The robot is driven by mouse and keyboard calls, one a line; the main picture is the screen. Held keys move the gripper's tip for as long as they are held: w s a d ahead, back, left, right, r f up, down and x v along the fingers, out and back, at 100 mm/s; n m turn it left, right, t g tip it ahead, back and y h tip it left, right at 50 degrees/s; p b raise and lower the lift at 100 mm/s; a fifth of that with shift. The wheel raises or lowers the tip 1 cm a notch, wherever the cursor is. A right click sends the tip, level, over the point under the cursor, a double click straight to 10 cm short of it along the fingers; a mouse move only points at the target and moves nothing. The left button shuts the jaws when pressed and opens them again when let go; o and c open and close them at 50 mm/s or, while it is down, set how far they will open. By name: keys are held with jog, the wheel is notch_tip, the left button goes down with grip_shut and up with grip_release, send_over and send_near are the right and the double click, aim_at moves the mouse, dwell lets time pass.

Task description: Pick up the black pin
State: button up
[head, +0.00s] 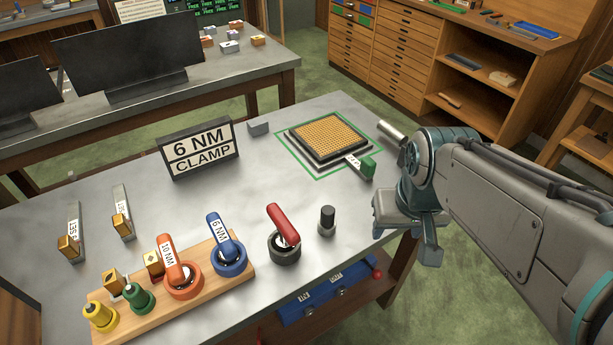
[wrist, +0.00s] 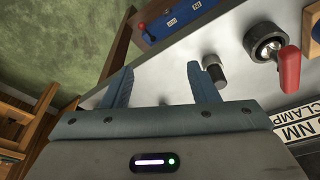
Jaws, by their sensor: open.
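My gripper (wrist: 160,71) is open and empty. In the head view my gripper (head: 431,252) hangs past the table's right edge, to the right of the pin; its fingers are partly hidden there.
The red-handled tool (head: 283,238) stands close left of the pin. A wooden rack (head: 205,300) holds blue, orange, green and yellow tools. A sign (head: 199,148) reads "6 NM CLAMP". The table between pin and plate is clear.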

jog(key=w+a+r+n+g+p, duration=0.1)
jog(key=w+a+r+n, duration=0.3)
jog(key=w, duration=0.3)
jog(key=n+g, duration=0.2)
jog(key=n, duration=0.3)
send_over(328, 210)
jog(key=f, duration=0.8)
jog(key=shift+w+a+f, duration=0.25)
jog(key=f, duration=0.3)
jog(key=f+p, duration=0.1)
jog(key=shift+s+d+f, duration=0.2)
jog(key=shift+d+f, duration=0.15)
jog(key=shift+f, duration=0.45)
jog(key=c, duration=1.1)
